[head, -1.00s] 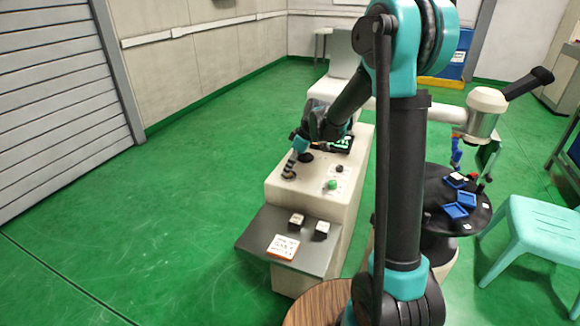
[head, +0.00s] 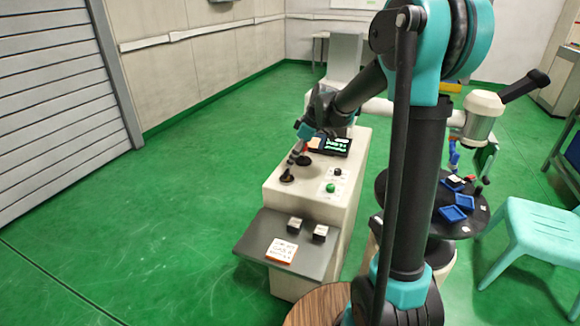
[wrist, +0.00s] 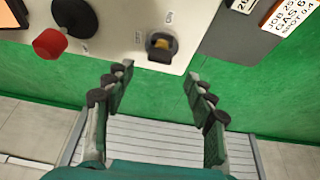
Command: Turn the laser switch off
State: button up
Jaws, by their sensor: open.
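In the head view my gripper (head: 297,153) hangs just above and behind that knob.
The console also carries a green button (head: 330,188) and a lit screen (head: 330,146). A grey shelf (head: 262,228) juts from its front. A turquoise chair (head: 535,235) stands right; the floor at left is clear.

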jog(key=v, duration=0.5)
jog(key=shift+d+r, duration=0.1)
jog(key=shift+r, duration=0.05)
jog(key=s+d+f+m+t+h, duration=0.1)
jog(key=s+d+f+m, duration=0.3)
jog(key=s, duration=0.5)
jog(key=s+d+f+m+h, duration=0.1)
jog(key=s+d+f+m, duration=0.4)
jog(key=s, duration=0.4)
jog(key=s+d+f+m+t+h, duration=0.1)
jog(key=s+d+f+m+h, duration=0.1)
jog(key=s+d+f+m, duration=0.2)
jog(key=s+d, duration=0.2)
jog(key=s, duration=0.2)
jog(key=shift+s+f+m+t, duration=0.3)
jog(key=shift+s+f+m, duration=0.1)
